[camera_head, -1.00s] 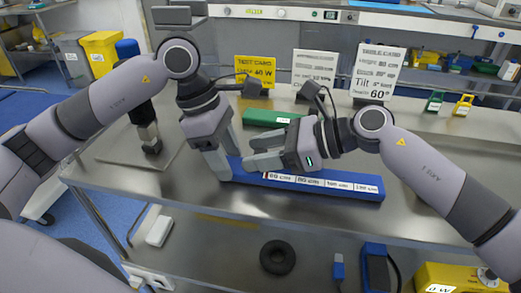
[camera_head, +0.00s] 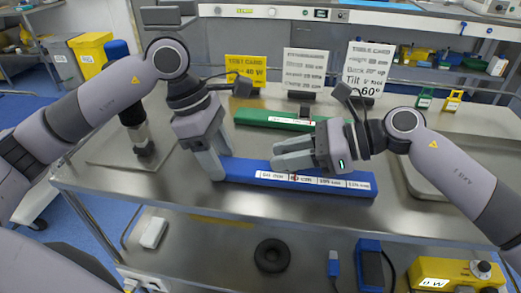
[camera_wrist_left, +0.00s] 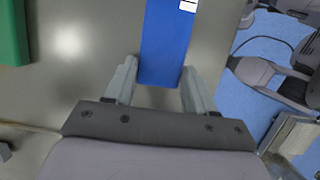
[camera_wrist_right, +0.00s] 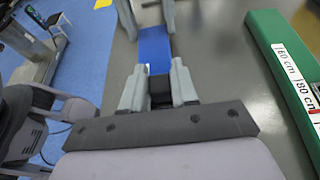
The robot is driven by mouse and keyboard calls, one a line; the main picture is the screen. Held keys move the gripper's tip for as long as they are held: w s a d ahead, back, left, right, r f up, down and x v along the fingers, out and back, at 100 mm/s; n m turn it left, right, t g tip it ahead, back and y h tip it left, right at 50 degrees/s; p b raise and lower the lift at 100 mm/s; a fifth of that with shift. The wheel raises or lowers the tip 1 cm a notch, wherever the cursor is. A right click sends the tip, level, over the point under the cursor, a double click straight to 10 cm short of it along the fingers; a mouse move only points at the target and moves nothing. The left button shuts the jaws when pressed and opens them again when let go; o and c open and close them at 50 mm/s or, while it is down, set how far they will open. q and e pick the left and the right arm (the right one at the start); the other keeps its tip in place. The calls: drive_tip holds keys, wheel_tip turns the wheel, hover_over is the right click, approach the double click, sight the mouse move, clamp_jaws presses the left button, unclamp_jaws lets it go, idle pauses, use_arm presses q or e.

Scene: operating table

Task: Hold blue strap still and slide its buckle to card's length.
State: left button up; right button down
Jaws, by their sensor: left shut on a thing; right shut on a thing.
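The blue strap (camera_head: 235,172) lies flat along the front of the table, with white length labels on its right part. My left gripper (camera_head: 214,168) is shut around its left end; the left wrist view shows the strap (camera_wrist_left: 165,45) between the fingers. My right gripper (camera_head: 283,158) is shut on the dark buckle (camera_wrist_right: 160,88), over the labelled part. The buckle is hidden behind the fingers in the head view. A small red mark (camera_head: 293,177) shows by the second label. The yellow card (camera_head: 252,72) stands at the back; its small print cannot be read.
A green strap (camera_head: 255,117) with its own labels and a dark buckle (camera_head: 305,112) lies behind. Two white cards (camera_head: 306,68) (camera_head: 371,70) stand at the back. A dark stand (camera_head: 140,135) is at left. A tray (camera_head: 415,180) is at right.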

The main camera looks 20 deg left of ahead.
sight(308, 170)
drive_tip(key=d, duration=0.2)
drive_tip(key=w+d, duration=0.1)
drive_tip(key=shift+d, duration=0.35)
use_arm(q)
drive_tip(key=shift+a, duration=0.1)
use_arm(e)
drive_tip(key=c, duration=0.9)
unclamp_jaws()
drive_tip(key=shift+a, duration=0.1)
drive_tip(key=v, duration=1.2)
drive_tip(key=shift+r, duration=0.1)
use_arm(q)
drive_tip(key=o, duration=1.1)
drive_tip(key=shift+o, duration=0.2)
